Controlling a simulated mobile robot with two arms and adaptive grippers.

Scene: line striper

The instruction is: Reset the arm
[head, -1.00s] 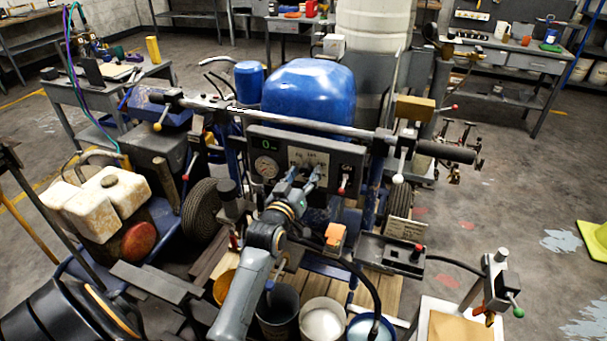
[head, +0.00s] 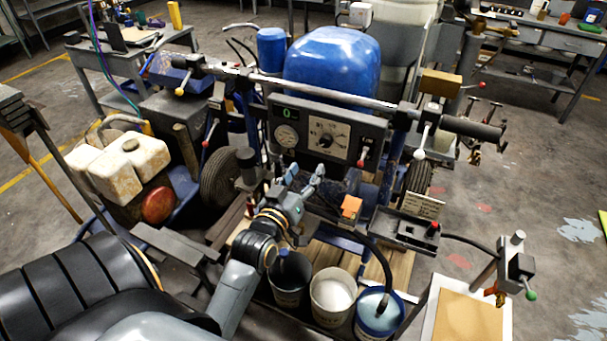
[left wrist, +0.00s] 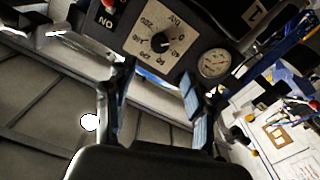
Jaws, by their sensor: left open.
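My left gripper (head: 303,181) is open and empty in the head view, below and in front of the control panel (head: 285,113) of the line striper. It stands apart from the panel. The panel carries a white dial plate with a dark knob (head: 325,141), a round gauge (head: 286,137) and a red-tipped switch (head: 363,156). In the left wrist view the two fingers (left wrist: 152,105) are spread, with the knob (left wrist: 160,42) and gauge (left wrist: 215,63) beyond them. My right gripper is not in view.
Several buckets (head: 331,294) stand below my left arm. A blue tank (head: 332,65) is behind the handlebar (head: 300,92). A stained white container (head: 130,165) is at the left. A lever post (head: 515,268) stands at the right. Open floor lies to the right.

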